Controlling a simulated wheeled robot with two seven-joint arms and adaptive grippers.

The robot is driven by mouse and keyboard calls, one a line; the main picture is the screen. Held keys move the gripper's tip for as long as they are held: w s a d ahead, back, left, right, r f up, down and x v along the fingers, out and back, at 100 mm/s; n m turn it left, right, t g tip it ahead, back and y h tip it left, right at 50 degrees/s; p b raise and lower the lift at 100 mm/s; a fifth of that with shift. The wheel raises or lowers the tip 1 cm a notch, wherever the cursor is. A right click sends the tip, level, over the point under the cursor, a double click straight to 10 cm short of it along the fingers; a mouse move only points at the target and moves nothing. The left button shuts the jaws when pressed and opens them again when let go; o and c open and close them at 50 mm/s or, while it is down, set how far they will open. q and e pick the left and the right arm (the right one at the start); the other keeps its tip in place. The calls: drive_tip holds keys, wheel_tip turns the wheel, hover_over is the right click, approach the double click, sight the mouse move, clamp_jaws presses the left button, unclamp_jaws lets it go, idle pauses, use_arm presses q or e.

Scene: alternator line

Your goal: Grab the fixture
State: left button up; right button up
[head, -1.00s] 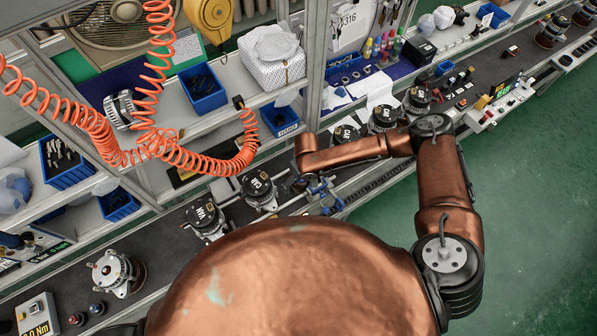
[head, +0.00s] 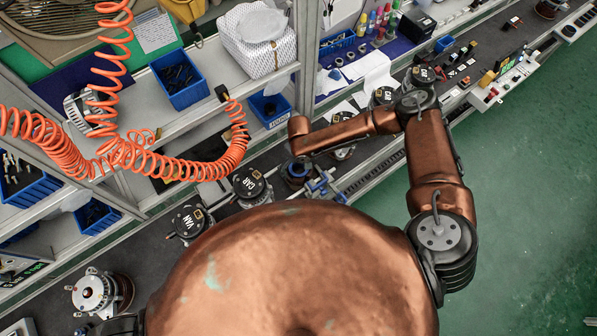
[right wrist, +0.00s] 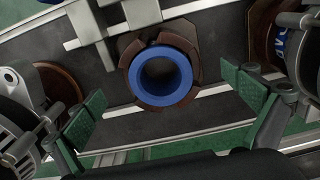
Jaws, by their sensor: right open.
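The fixture appears to be the blue ring (right wrist: 160,76) seated in a brown, notched round base (right wrist: 128,47) on the dark conveyor. It looks upright, with its round opening facing my right wrist camera. My right gripper (right wrist: 167,108) is open and empty, with one green pad on each side below the ring, not touching it. In the head view the blue ring (head: 297,171) is small, just below the end of my right forearm, which hides most of the gripper. My left gripper is not in view.
Alternators marked CAR (head: 249,184) and VAN (head: 189,221) stand left of the ring; another alternator (head: 343,148) stands right. A grey-and-blue bracket (head: 321,184) is close beside the ring. An orange coiled hose (head: 180,168) hangs at left. Shelves with blue bins (head: 181,82) line the back.

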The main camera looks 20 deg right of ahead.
sight(299, 170)
drive_tip(key=shift+w+a+f+p, duration=0.15)
drive_tip(key=shift+f+p, duration=0.1)
drive_tip(key=shift+f, duration=1.25)
drive_tip(key=shift+w+d+f+p, duration=0.15)
drive_tip(key=shift+f+p, duration=0.1)
drive_tip(key=shift+f, duration=1.2)
drive_tip(key=shift+a, duration=0.1)
drive_tip(key=c, duration=1.8)
